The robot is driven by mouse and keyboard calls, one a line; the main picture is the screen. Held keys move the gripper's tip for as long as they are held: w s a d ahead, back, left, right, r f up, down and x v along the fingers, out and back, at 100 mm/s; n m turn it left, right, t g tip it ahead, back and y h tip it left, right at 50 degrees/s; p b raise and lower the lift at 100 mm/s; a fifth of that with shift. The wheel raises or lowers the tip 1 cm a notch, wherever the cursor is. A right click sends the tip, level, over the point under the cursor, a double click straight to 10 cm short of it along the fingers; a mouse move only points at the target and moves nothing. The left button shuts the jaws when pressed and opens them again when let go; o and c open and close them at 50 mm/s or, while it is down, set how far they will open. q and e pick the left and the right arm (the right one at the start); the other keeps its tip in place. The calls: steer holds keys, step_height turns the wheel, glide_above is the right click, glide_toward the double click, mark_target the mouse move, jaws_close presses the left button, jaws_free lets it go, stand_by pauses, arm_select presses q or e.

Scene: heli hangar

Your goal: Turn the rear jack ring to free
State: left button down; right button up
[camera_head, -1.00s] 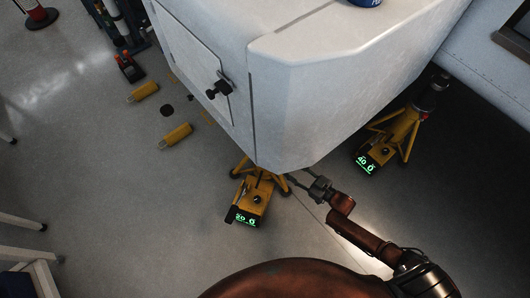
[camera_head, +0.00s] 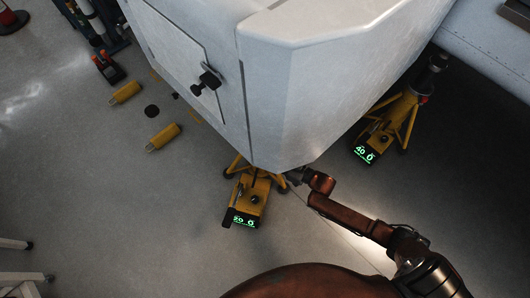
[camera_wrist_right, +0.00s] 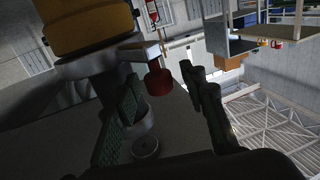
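The near yellow jack (camera_head: 250,195), with a green display, stands under the corner of the white body. In the right wrist view, a yellow cylinder (camera_wrist_right: 88,25) sits above a grey ring (camera_wrist_right: 85,66). A light arm runs from there to a red knob (camera_wrist_right: 158,80). My right gripper (camera_wrist_right: 162,90) is open, with the red knob showing between its two fingers. I cannot tell whether either finger touches it. In the head view my right gripper (camera_head: 293,177) is beside the near jack, partly hidden by the white body. My left gripper is not in view.
The white body (camera_head: 300,80) overhangs the jack closely. A second yellow jack (camera_head: 385,128) stands to the right. The floor at lower left is mostly clear.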

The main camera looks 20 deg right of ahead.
jaws_close()
stand_by(0.4)
